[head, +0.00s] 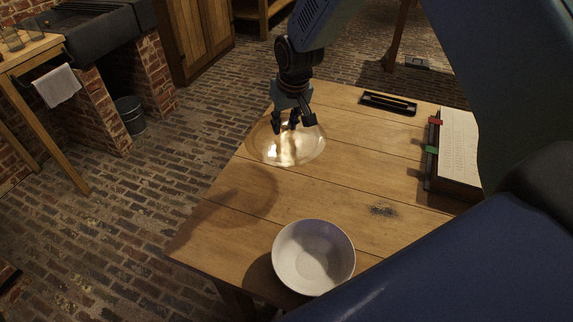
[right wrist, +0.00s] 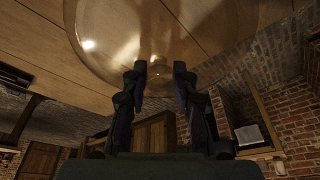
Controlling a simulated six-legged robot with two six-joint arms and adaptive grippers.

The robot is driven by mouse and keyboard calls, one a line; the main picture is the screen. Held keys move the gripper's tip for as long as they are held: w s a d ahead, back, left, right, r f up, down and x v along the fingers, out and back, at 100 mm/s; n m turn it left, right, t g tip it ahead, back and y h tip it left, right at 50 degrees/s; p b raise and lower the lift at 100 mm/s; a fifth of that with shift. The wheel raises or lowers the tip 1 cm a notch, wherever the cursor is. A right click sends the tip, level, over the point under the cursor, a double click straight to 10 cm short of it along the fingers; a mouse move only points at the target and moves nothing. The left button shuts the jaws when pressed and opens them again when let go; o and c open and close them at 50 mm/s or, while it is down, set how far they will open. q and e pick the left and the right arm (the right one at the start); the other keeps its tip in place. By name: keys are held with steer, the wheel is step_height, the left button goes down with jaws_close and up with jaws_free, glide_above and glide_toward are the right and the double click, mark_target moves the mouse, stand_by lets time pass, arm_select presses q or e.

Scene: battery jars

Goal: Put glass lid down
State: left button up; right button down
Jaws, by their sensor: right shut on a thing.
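The glass lid (head: 280,152) is a clear, shallow round dome with bright glints, over the far left part of the wooden table in the head view. My right gripper (head: 294,124) comes from above and is shut on the lid near its middle. In the right wrist view the lid (right wrist: 110,35) fills the upper middle, and my two fingertips (right wrist: 160,68) meet its glass. A round shadow lies on the table apart from the lid, so the lid seems raised; its exact height is hard to tell. My left gripper is not in view.
A white bowl (head: 313,258) stands at the table's near edge. A pale box-like object with red and green tabs (head: 457,150) lies at the right, and a dark narrow tray (head: 389,103) at the back. The table (head: 320,195) is bare between the lid and bowl.

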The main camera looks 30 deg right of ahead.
mark_target(283, 133)
steer(key=f, duration=0.4)
steer(key=shift+a+b, duration=0.35)
steer(key=shift+b, duration=0.05)
steer(key=shift+w+d+f, duration=0.1)
steer(key=shift+d+f, duration=0.1)
steer(key=shift+f, duration=0.3)
steer(key=shift+d+f, duration=0.15)
steer(key=shift+f, duration=0.35)
steer(key=shift+d+f, duration=0.1)
steer(key=shift+f, duration=0.2)
steer(key=f, duration=0.1)
steer(key=f+b, duration=0.1)
steer(key=shift+a+f, duration=0.3)
steer(key=shift+a, duration=0.1)
steer(key=shift+f, duration=0.2)
steer(key=shift+d+f, duration=0.1)
steer(key=shift+d, duration=0.05)
steer(key=c, duration=1.5)
jaws_free()
steer(key=shift+d+f, duration=0.1)
steer(key=shift+o, duration=0.7)
steer(key=o, duration=0.3)
steer(key=shift+a+r, duration=0.2)
steer(key=shift+r, duration=0.05)
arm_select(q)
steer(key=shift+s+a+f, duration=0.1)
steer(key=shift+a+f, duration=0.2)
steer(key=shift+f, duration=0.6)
arm_select(e)
steer(key=shift+f, duration=0.1)
